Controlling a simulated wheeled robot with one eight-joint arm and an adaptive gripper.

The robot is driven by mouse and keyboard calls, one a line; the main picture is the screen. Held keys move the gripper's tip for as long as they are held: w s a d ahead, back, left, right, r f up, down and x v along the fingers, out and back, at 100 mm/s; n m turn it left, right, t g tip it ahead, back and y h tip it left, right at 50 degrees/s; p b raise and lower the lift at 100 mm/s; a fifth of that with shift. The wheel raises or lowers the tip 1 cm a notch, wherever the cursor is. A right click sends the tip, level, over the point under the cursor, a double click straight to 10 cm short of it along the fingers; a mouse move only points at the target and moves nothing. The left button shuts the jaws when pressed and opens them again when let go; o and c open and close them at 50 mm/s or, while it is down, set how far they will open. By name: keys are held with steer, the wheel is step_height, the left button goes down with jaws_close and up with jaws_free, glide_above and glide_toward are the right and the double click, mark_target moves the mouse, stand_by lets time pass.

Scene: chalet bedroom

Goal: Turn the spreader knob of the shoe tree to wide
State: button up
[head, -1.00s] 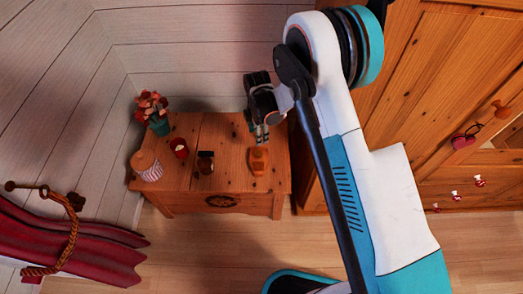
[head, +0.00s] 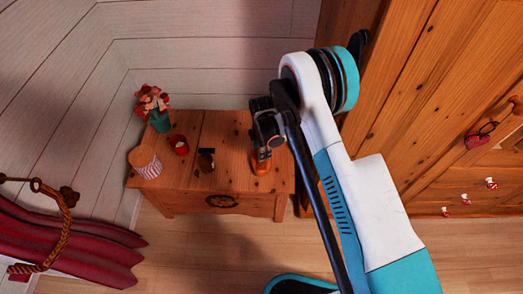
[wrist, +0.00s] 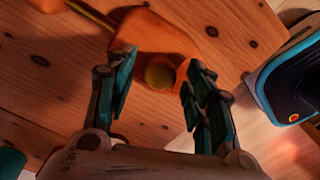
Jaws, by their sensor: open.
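The orange shoe tree (head: 261,167) lies on the right part of the wooden chest top, partly hidden by my gripper in the head view. In the wrist view, the orange shoe tree body (wrist: 150,32) shows at the top with a yellowish rod running to the upper left. Its round, brass-coloured spreader knob (wrist: 160,73) faces the camera. My gripper (wrist: 156,85) is open, with one finger on each side of the knob and visible gaps between. In the head view my gripper (head: 262,145) is above the shoe tree. I cannot see any setting marks.
The wooden chest (head: 226,125) also bears a potted flower (head: 153,105), a striped jar (head: 146,163), a red candle cup (head: 179,145) and a small dark item (head: 206,159). A wooden wardrobe (head: 430,110) stands close on the right.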

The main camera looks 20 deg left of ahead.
steer(key=c, duration=1.1)
steer(key=shift+m, duration=0.4)
steer(key=m, duration=0.3)
steer(key=shift+m, duration=0.4)
steer(key=m, duration=1.3)
steer(key=shift+m, duration=0.3)
